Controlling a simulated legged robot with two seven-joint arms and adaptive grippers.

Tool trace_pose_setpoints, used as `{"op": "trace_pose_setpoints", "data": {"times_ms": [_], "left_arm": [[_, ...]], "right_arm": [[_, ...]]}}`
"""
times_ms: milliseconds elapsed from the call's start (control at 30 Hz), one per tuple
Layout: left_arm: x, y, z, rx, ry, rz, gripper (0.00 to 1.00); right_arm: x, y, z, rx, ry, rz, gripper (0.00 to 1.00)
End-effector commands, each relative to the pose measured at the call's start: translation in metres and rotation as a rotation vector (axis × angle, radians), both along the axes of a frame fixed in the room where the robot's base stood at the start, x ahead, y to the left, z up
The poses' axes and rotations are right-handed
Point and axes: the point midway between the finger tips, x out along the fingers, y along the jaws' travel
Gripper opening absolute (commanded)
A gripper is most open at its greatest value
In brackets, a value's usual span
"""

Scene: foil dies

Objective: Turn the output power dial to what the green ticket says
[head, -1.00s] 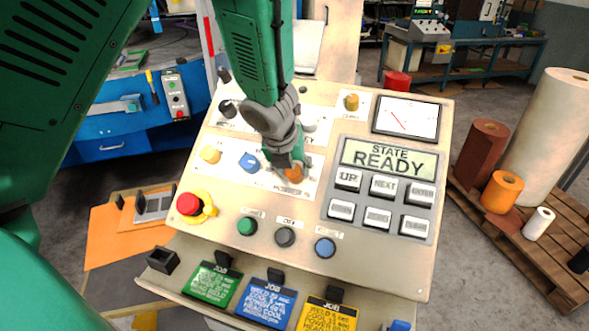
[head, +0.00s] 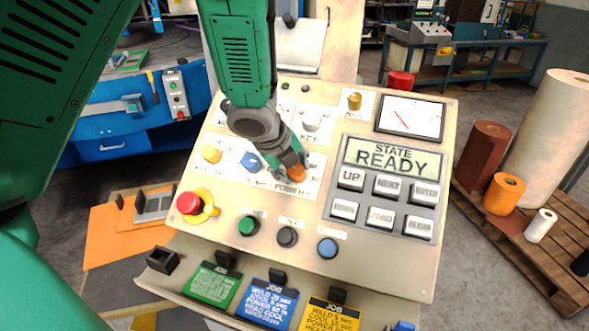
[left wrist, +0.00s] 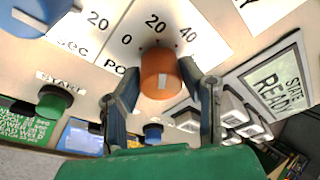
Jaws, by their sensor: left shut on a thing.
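The orange power dial (head: 297,174) is on the sloped panel, above its "POWER" label. My left gripper (head: 290,168) reaches down to it and is shut on it. In the left wrist view the dial (left wrist: 160,75) stands between the two fingers, with a pale mark on its face and the numbers 0, 20 and 40 around it. The green ticket (head: 213,284) stands at the panel's front left; its small text is not clearly readable. Part of it shows in the left wrist view (left wrist: 25,127). My right gripper is not in view.
A blue dial (head: 251,162) and a yellow dial (head: 211,153) sit left of the orange one. A red emergency button (head: 188,203) and green start button (head: 248,226) are nearer. The display (head: 391,158) reads "STATE READY". Blue (head: 268,303) and yellow (head: 331,314) tickets stand in front.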

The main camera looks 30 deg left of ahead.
Motion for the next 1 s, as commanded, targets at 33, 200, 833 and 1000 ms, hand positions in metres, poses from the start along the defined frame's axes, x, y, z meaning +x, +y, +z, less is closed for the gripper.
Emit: {"op": "trace_pose_setpoints", "data": {"times_ms": [33, 200, 833, 1000], "left_arm": [[-0.0023, -0.0015, -0.0032, -0.015, 0.003, 0.016, 0.05], [-0.0027, -0.0016, -0.0035, -0.048, -0.004, 0.064, 0.05], [-0.0031, -0.0018, -0.0040, -0.066, -0.007, 0.092, 0.51], [-0.0023, -0.0010, -0.0024, -0.065, -0.011, 0.092, 0.54]], "right_arm": [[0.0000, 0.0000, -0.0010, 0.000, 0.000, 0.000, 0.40], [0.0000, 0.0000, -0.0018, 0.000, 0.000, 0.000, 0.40], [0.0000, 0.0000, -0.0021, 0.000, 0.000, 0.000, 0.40], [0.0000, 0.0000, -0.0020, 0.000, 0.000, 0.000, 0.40]]}}
